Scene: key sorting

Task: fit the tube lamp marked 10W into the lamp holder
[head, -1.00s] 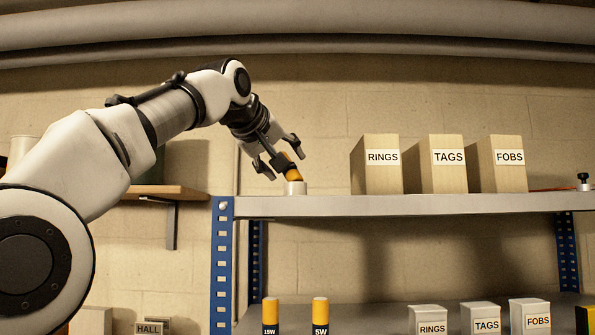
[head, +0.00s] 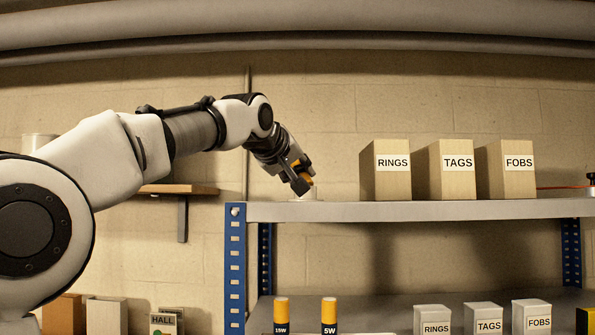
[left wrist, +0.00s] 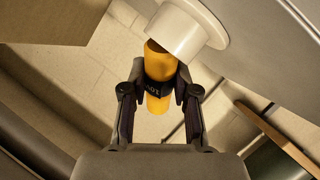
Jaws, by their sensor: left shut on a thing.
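The tube lamp (left wrist: 159,66) is orange with a dark band; the band's upside-down print looks like "10" in the left wrist view. My left gripper (left wrist: 160,88) is shut on it around the band. The lamp's far end meets the mouth of the white lamp holder (left wrist: 180,32); how deep it sits is hidden. In the head view my left gripper (head: 301,186) is at the left end of the upper shelf, with orange of the lamp showing at its fingers. The holder there is mostly hidden behind the gripper. My right gripper is not in view.
Wooden boxes marked RINGS (head: 386,178), TAGS (head: 450,176) and FOBS (head: 510,178) stand on the upper shelf (head: 420,210), right of the gripper. Orange tubes marked 15W (head: 281,312) and 5W (head: 329,312) stand below. A blue post (head: 235,270) supports the shelf.

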